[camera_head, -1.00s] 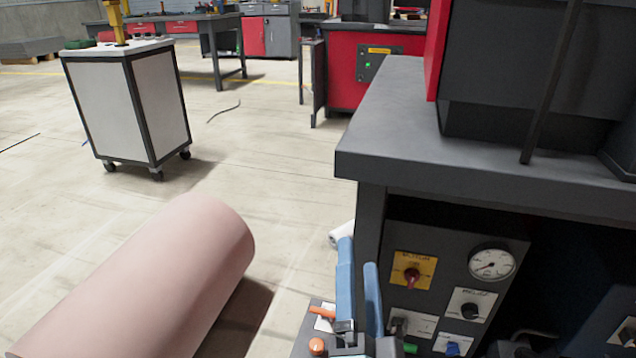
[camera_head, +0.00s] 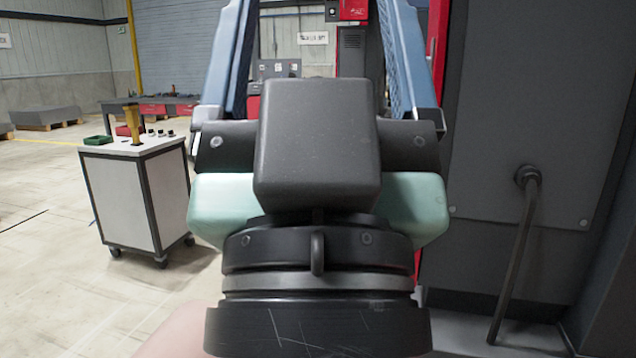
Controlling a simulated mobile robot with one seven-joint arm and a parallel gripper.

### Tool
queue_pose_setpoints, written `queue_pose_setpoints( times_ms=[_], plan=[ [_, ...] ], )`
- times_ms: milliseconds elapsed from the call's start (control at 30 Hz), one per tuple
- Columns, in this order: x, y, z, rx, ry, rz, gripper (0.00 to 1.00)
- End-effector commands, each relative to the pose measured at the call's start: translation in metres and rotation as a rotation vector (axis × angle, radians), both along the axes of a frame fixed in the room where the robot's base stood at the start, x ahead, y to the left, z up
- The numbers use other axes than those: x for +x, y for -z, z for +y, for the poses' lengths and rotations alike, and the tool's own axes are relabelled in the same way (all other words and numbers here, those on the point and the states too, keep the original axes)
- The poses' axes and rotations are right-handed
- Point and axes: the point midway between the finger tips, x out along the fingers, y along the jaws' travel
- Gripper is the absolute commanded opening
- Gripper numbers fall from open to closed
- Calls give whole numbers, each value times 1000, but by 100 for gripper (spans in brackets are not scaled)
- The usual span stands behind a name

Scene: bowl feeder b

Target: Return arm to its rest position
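My gripper (camera_head: 318,55) is close in front of the camera and points upward, filling the middle of the head view. Its two blue fingers stand wide apart, one on each side, with nothing seen between them. The finger tips run past the top edge of the picture. The black gripper body and wrist hide much of what lies behind. A pinkish part of my arm shows at the bottom edge.
A white cart (camera_head: 135,195) on wheels stands at the left, with a green tray (camera_head: 98,140) on top. A large dark machine (camera_head: 520,130) with a bent pipe (camera_head: 510,260) fills the right side, near my gripper. The floor (camera_head: 50,255) at the left is clear.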

Motion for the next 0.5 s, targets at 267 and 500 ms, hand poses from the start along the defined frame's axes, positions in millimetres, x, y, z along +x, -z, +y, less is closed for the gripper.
queue_pose_setpoints(
  times_ms=[267, 500],
  plan=[
    [1, -102, 0, 1, -3, 1, 82],
    [1, -177, 0, 1, -4, 1, 82]
  ],
)
